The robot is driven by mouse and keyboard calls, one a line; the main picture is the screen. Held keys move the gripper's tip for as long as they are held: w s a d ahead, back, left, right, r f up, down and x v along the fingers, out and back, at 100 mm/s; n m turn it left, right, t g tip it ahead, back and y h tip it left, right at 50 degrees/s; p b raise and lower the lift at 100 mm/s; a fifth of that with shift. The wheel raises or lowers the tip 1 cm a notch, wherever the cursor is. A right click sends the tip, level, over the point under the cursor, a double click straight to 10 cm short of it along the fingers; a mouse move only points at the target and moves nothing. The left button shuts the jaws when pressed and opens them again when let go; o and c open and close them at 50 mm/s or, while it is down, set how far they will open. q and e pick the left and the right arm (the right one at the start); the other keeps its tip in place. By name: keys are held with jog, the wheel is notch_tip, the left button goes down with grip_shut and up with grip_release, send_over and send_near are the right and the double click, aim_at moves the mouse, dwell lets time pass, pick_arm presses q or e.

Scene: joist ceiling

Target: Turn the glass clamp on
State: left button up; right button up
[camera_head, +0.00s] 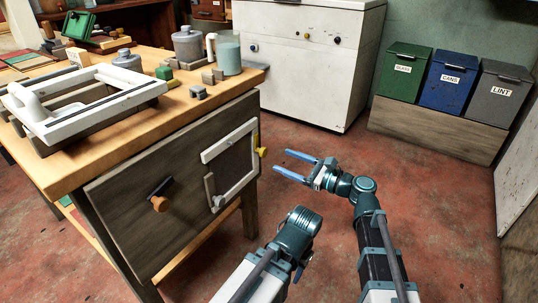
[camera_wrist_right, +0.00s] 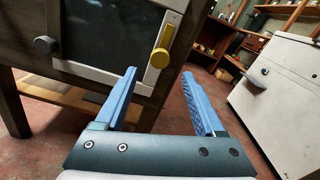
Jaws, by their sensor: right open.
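A yellow knob-like handle (camera_head: 262,151), which I take for the glass clamp, sits at the right edge of a white frame (camera_head: 231,160) around a dark pane on the bench's front panel. In the right wrist view the yellow handle (camera_wrist_right: 160,58) has a round lower end and a narrow bar slanting up. My right gripper (camera_head: 281,161) is open and empty, just right of the handle and apart from it. In the wrist view its blue fingers (camera_wrist_right: 160,75) point towards the handle. My left arm is low in the middle; a blue piece of its gripper (camera_head: 298,272) shows, mostly hidden.
A white frame jig (camera_head: 80,100), grey blocks and canisters stand on the wooden bench top (camera_head: 125,145). A white cabinet (camera_head: 300,65) and labelled bins (camera_head: 448,82) stand behind. Red floor is clear around my right gripper.

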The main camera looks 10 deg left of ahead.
aim_at(265, 153)
jog(key=x, duration=0.6)
jog(key=shift+w+a, duration=0.15)
jog(key=shift+a, duration=0.25)
grip_shut()
